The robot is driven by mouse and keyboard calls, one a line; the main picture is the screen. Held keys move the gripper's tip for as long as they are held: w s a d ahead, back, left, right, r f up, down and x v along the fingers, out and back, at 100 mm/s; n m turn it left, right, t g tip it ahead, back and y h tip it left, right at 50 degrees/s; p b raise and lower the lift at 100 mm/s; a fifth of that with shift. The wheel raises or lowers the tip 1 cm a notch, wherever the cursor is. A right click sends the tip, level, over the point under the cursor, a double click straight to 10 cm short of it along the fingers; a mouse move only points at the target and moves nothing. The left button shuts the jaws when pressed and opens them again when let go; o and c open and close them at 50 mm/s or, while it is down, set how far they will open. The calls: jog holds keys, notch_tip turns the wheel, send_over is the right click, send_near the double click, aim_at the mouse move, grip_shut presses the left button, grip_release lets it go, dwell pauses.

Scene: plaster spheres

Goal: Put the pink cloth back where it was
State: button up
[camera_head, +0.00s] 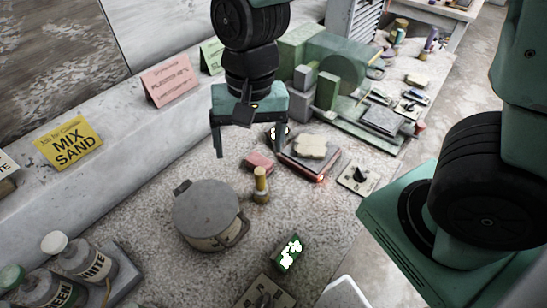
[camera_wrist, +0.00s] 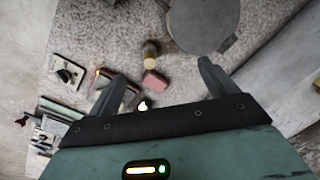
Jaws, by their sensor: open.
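The pink cloth (camera_head: 259,162), a small folded pink piece, lies on the speckled table top beside a dark flat stack. It also shows in the wrist view (camera_wrist: 155,81), between my fingers in the picture. My gripper (camera_head: 251,147) hangs above and behind it in the head view, pointing down. Its two fingers are spread wide with nothing between them. In the wrist view, both fingers of my gripper (camera_wrist: 162,72) show apart. The cloth appears below the fingertips and not touched by them.
A beige piece (camera_head: 311,146) lies on the dark stack (camera_head: 298,166), right of the cloth. A green box (camera_head: 288,253) lies nearer. A green machine (camera_head: 340,85) stands behind.

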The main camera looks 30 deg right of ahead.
jog(key=s+r+n, duration=0.4)
jog(key=s+n, duration=0.6)
jog(key=n, duration=0.1)
jog(key=shift+s+a+t+h, duration=0.15)
jog(key=shift+s+t+h, duration=0.05)
jog(key=shift+t+h, duration=0.1)
dwell(1.0)
